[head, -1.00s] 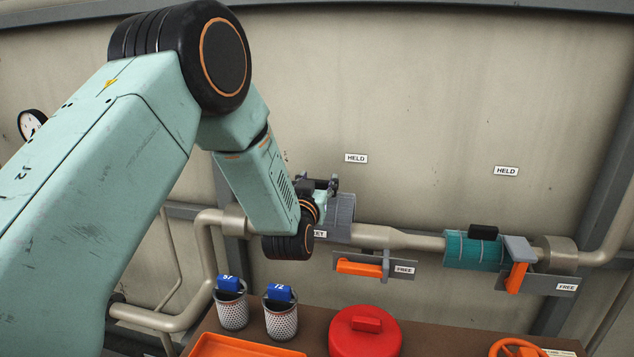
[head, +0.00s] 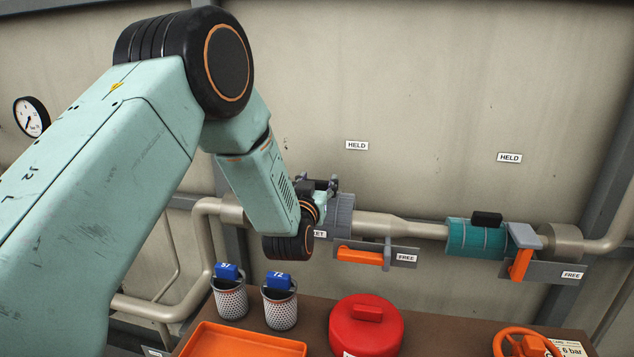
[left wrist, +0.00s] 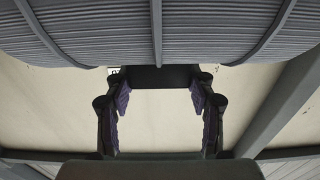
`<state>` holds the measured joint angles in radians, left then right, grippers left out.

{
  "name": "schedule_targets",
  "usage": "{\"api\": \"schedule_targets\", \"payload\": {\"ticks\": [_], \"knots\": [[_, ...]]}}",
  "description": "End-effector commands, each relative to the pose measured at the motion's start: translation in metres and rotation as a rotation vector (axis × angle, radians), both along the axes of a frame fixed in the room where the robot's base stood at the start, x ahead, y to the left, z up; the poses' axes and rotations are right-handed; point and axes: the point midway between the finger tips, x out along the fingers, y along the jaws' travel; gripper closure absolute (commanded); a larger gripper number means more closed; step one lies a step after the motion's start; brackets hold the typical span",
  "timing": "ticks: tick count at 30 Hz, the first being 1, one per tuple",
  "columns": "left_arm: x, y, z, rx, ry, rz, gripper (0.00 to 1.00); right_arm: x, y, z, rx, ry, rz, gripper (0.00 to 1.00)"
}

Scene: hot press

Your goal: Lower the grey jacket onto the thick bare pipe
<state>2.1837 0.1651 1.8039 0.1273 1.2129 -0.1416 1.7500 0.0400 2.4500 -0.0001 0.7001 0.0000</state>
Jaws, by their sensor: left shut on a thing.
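The grey ribbed jacket (head: 341,214) is at the height of the thick bare pipe (head: 370,223) in the head view, with pipe showing on both sides. I cannot tell whether it is fully seated. My left gripper (head: 324,186) is shut on the jacket's black handle, above and left of its body. In the left wrist view the jacket (left wrist: 90,38) spans the top, and its dark handle (left wrist: 160,77) lies between the fingers of the gripper (left wrist: 160,98). My wrist hides the jacket's left part. My right gripper is out of view.
A teal jacket (head: 470,239) sits on the pipe at right, beside an orange lever (head: 521,264). Another orange lever (head: 358,256) is below the grey jacket. Below are two mesh cups (head: 231,300), a red lid (head: 365,327), an orange tray (head: 235,342) and an orange handwheel (head: 525,344).

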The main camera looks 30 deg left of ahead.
Motion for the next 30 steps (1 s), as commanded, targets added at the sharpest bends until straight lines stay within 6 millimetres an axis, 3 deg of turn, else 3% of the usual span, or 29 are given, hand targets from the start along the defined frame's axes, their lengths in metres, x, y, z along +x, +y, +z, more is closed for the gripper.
{"api": "schedule_targets", "payload": {"ticks": [11, 12, 20, 30], "knots": [[0.0006, 0.0004, -0.0054, 0.001, -0.002, 0.0, 1.0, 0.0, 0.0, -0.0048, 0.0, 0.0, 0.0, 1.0], [0.0006, 0.0004, -0.0053, 0.001, -0.002, 0.0, 0.42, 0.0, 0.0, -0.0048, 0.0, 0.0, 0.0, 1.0], [0.0004, 0.0003, -0.0058, 0.0, -0.001, 0.0, 0.2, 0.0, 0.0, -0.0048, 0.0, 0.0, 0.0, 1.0], [0.0001, 0.0003, -0.0061, -0.001, 0.002, 0.0, 0.19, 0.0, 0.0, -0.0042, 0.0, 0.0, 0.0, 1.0]]}}
